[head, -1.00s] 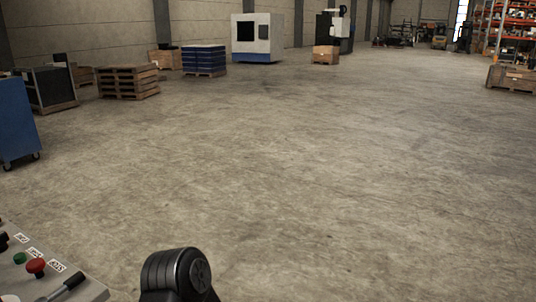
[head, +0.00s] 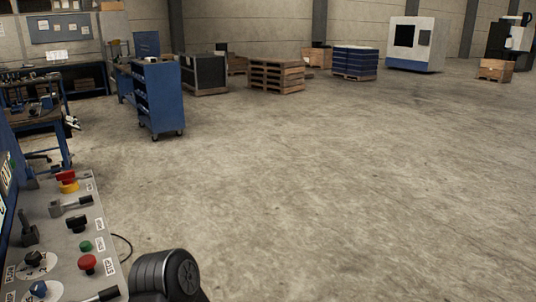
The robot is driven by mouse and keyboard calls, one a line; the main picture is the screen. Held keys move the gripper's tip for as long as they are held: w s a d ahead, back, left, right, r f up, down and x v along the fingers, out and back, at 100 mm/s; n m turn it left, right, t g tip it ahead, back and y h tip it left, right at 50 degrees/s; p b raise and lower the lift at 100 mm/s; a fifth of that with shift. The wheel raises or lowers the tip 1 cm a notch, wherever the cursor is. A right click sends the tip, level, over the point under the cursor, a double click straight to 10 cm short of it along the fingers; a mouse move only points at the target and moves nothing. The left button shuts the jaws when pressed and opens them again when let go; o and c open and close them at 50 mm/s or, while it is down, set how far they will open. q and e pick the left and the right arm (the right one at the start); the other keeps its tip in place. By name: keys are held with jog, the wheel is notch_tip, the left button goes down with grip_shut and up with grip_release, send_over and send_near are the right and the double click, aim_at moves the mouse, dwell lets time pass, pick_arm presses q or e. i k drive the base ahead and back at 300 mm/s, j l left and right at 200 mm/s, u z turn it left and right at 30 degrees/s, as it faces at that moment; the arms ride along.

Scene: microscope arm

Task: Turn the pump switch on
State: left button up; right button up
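A grey control panel (head: 62,238) stands at the lower left in the head view, partly cut off by the frame edge. It carries a black switch knob (head: 76,223) with a small label to its right. A green button (head: 86,246) and a red button (head: 87,263) sit just below it. Another black knob (head: 34,258) on a round dial is at the left. The labels are too small to read surely, so I cannot tell which control is the pump switch or its setting. Neither gripper is in view; only a black part of my own arm shows at the bottom.
The panel also has a red and yellow button (head: 67,181), a grey lever (head: 70,206) and an upright lever (head: 27,229). A blue cart (head: 158,97), a workbench (head: 38,108) and pallets (head: 277,75) stand farther back. The floor to the right is open.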

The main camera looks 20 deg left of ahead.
aim_at(77, 223)
jog(key=i+u, duration=0.15)
jog(key=u, duration=0.3)
jog(key=i+l+u, duration=0.1)
jog(key=u, duration=0.35)
jog(key=i+l+u, duration=0.15)
jog(key=u, duration=0.35)
jog(key=i+l+u, duration=0.1)
jog(key=u, duration=0.35)
jog(key=l+u, duration=0.3)
jog(key=u, duration=0.15)
jog(key=i+l+u, duration=0.1)
jog(key=l+u, duration=0.15)
jog(key=u, duration=0.2)
jog(key=i+l+u, duration=0.15)
jog(key=l+u, duration=0.7)
jog(key=i+j, duration=0.05)
